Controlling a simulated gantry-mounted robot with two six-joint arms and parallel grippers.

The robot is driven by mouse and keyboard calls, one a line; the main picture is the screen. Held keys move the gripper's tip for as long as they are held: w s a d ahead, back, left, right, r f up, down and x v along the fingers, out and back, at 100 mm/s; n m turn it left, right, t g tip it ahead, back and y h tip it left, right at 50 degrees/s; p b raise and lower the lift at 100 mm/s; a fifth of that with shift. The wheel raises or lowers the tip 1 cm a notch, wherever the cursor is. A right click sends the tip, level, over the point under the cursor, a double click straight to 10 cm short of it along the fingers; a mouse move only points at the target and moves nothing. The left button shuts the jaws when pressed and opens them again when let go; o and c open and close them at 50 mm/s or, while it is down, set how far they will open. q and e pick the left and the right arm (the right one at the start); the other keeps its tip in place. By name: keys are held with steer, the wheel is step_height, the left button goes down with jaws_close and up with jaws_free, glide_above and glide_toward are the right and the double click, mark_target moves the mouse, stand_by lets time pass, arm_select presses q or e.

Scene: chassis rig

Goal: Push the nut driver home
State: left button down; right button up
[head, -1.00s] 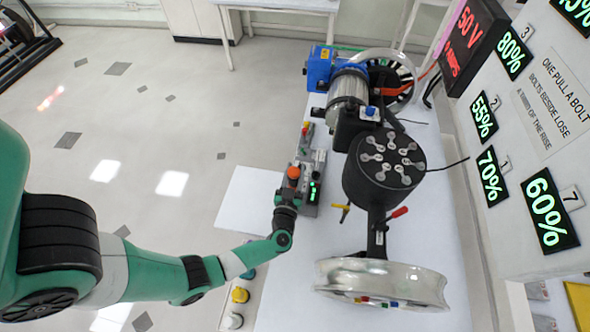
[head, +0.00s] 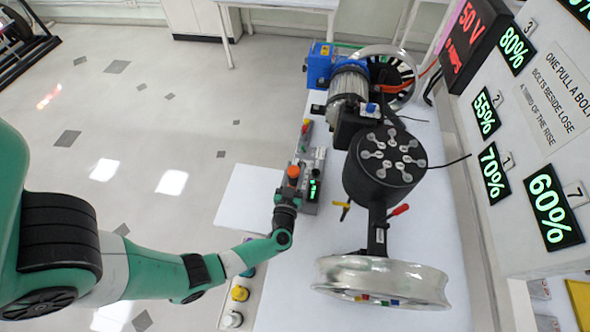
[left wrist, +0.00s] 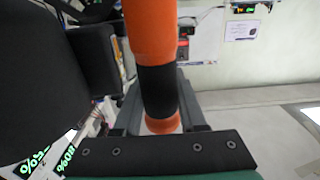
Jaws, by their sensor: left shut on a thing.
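The nut driver has an orange and black handle (left wrist: 155,85), seen close up in the left wrist view. In the head view its orange top (head: 293,172) shows above a grey device with a green lit display (head: 313,189). My left gripper (head: 289,186) is shut on the nut driver at that device. The driver's lower end is hidden, so I cannot tell how deep it sits. My right gripper is not in view.
A black round hub with several silver bolt pieces (head: 391,158) stands right of the device. A silver wheel rim (head: 345,274) is in front, and a blue motor unit (head: 319,66) behind. A wall with percentage displays (head: 553,208) bounds the right. Floor is open at left.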

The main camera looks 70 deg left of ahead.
arm_select(q)
steer(key=shift+f+b, duration=1.75)
steer(key=shift+f, duration=0.45)
stand_by(0.9)
steer(key=shift+c, duration=2)
jaws_free()
steer(key=p+v, duration=0.2)
steer(key=v, duration=0.9)
steer(key=shift+d, duration=0.3)
steer(key=shift+s+p, duration=0.1)
steer(key=shift+p, duration=0.2)
